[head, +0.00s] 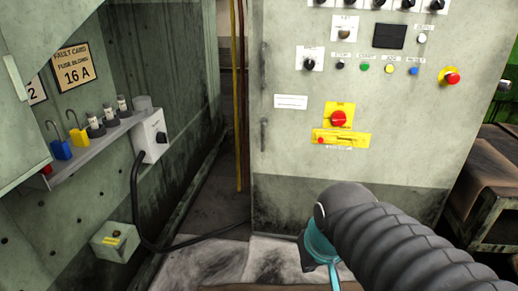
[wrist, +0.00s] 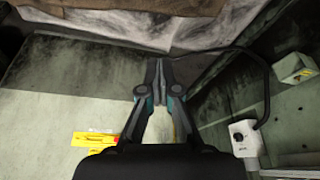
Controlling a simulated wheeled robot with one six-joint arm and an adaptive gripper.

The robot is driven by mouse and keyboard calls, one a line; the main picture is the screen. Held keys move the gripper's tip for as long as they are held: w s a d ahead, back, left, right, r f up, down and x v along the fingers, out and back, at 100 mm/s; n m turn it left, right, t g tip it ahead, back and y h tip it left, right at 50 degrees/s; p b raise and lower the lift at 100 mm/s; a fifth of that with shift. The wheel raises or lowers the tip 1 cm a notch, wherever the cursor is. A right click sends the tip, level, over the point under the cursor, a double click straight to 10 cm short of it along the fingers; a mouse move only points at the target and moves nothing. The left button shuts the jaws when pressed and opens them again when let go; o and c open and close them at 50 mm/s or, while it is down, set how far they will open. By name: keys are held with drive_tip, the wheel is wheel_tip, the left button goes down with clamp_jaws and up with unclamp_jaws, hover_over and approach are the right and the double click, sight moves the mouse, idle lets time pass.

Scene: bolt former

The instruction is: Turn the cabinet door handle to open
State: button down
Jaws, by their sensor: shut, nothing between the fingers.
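A grey-green cabinet (head: 290,75) with a control panel stands in the middle of the head view. Two dark upright fittings, an upper one (head: 264,52) and a lower one (head: 264,132), sit along its left edge; I cannot tell whether they are hinges or handles. A dark knob-like part (head: 505,86) shows at its right edge. My gripper (wrist: 157,64) is shut and empty in the wrist view, over the floor and apart from the cabinet face. In the head view my arm covers the lower right and hides most of the gripper.
A yellow plate with a red button (head: 338,118) sits on the cabinet front. At left, a shelf (head: 95,133) holds padlocks and fuses beside a grey switch box (head: 151,137) with a black cable. A brown-covered bench (head: 490,180) stands right. A narrow gap lies left of the cabinet.

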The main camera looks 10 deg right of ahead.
drive_tip(key=w+d+f+n+t+b, duration=0.1)
drive_tip(key=w+f+n+b, duration=0.15)
drive_tip(key=w+f, duration=0.55)
drive_tip(key=w+f+n+t+b, duration=0.2)
drive_tip(key=w+f+n, duration=0.15)
drive_tip(key=w, duration=0.95)
drive_tip(key=w+d+f+n+t+b, duration=0.1)
drive_tip(key=w+f+n+b, duration=0.1)
drive_tip(key=w+f, duration=0.6)
drive_tip(key=w+a+r+n+t+y, duration=0.1)
drive_tip(key=w+r+n+t, duration=0.15)
drive_tip(key=w, duration=0.35)
drive_tip(key=w+a+r+n+t, duration=0.2)
drive_tip(key=w+r+n, duration=0.1)
drive_tip(key=w, duration=0.3)
wheel_tip(320, 180, up, 10)
drive_tip(key=w+a+n+t+y, duration=0.2)
drive_tip(key=w+n+t, duration=0.1)
drive_tip(key=n+t, duration=0.2)
drive_tip(key=shift+a+r+n+y, duration=0.2)
drive_tip(key=shift+n+y, duration=0.2)
drive_tip(key=shift+n, duration=0.65)
